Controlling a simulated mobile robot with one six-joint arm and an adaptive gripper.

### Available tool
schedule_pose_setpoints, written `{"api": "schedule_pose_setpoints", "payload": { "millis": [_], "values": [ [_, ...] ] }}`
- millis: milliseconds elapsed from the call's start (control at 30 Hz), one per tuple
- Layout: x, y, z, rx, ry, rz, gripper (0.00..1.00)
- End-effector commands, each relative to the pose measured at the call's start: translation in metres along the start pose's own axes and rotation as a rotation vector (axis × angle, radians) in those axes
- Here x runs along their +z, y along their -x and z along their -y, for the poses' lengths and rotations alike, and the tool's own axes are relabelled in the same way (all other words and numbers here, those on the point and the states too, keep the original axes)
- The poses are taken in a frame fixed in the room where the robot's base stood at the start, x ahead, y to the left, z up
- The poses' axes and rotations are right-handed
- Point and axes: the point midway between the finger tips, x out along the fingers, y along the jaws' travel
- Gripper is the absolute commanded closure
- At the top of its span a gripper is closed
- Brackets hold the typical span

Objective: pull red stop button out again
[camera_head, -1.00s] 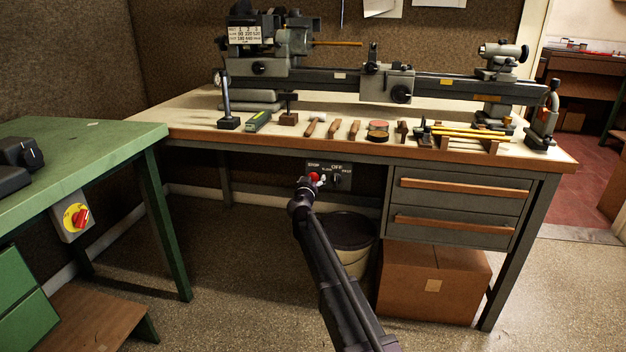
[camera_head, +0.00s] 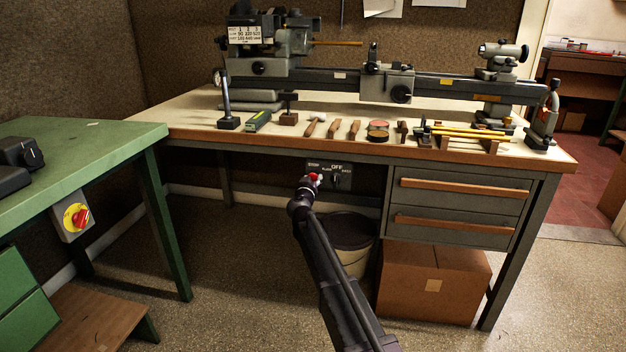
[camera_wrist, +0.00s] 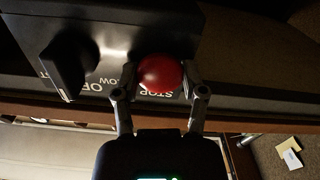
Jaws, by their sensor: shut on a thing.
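The red stop button (camera_head: 315,177) is on the dark switch panel (camera_head: 343,172) under the front edge of the lathe bench, below the STOP label. In the wrist view the round red button (camera_wrist: 160,73) sits between the two fingers of my gripper (camera_wrist: 160,88). The fingers are closed on its sides. In the head view my gripper (camera_head: 309,183) is at the button, and my arm hides part of it. Whether the button is pressed in or out cannot be told.
A black rotary knob (camera_wrist: 68,65) is close beside the button on the panel. A bin (camera_head: 352,258) and a cardboard box (camera_head: 434,283) stand under the bench. A drawer unit (camera_head: 458,205) is right of the panel. Another red switch (camera_head: 77,218) is on the green table.

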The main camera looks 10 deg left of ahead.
Motion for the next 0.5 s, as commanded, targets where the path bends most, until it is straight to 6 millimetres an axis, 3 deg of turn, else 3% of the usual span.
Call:
{"api": "schedule_pose_setpoints", "payload": {
  "millis": [333, 367, 433, 500],
  "values": [
    [0.0004, 0.0076, -0.0002, 0.000, 0.000, 0.001, 1.00],
    [0.0004, 0.0077, -0.0002, 0.000, 0.000, 0.001, 0.36],
    [0.0004, 0.0078, -0.0002, 0.000, 0.000, 0.001, 0.16],
    [0.0004, 0.0076, -0.0002, 0.000, 0.000, 0.001, 0.10]
  ]
}}
